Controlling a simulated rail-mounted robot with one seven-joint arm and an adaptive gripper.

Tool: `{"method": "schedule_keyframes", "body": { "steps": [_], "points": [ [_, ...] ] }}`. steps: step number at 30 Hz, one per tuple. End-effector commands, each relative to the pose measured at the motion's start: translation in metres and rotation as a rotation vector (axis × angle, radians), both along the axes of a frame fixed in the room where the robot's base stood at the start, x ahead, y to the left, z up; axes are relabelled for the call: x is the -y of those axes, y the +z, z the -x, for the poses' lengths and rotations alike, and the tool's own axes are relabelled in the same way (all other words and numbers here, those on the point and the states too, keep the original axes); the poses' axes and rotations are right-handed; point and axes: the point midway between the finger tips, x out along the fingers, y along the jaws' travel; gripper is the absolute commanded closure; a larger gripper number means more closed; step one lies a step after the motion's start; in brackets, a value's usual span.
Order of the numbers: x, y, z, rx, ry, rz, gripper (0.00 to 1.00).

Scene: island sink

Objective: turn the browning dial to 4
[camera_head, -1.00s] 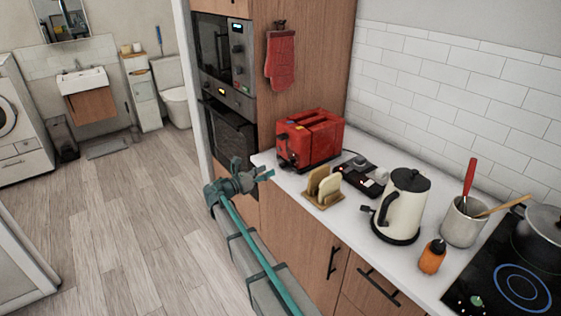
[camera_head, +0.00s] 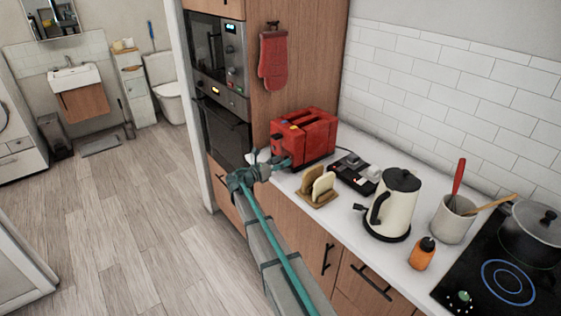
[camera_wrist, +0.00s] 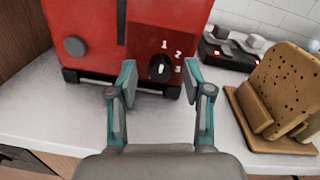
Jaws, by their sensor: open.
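The red toaster (camera_head: 306,136) stands on the white counter near the tall oven cabinet. In the wrist view the red toaster (camera_wrist: 82,30) fills the upper left, with its front facing me. Its browning dial (camera_wrist: 159,68) is a dark round knob with a light mark, low on the front. White numerals 1 and 2 and part of another show above and right of it; a 4 is not visible. My gripper (camera_wrist: 159,80) is open, its teal fingers on either side of the dial. In the head view my gripper (camera_head: 283,163) is at the toaster's front. I cannot tell whether the fingers touch it.
A toast rack with bread (camera_head: 318,187) stands close to the right of my gripper. A black device with switches (camera_head: 354,172), a cream kettle (camera_head: 394,207), an orange bottle (camera_head: 422,254), a utensil pot (camera_head: 454,222) and a hob (camera_head: 494,277) line the counter.

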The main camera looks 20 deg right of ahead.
Motion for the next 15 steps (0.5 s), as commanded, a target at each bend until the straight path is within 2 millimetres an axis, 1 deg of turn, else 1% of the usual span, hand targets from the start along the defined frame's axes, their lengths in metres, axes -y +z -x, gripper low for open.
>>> {"method": "schedule_keyframes", "body": {
  "steps": [5,6,15],
  "points": [
    [0.0001,-0.0002,0.0001,0.000,0.000,0.000,0.50],
    [0.0001,-0.0002,0.0001,0.000,0.000,0.000,0.51],
    [0.0001,0.0000,0.0002,0.001,0.000,0.000,1.00]
  ]
}}
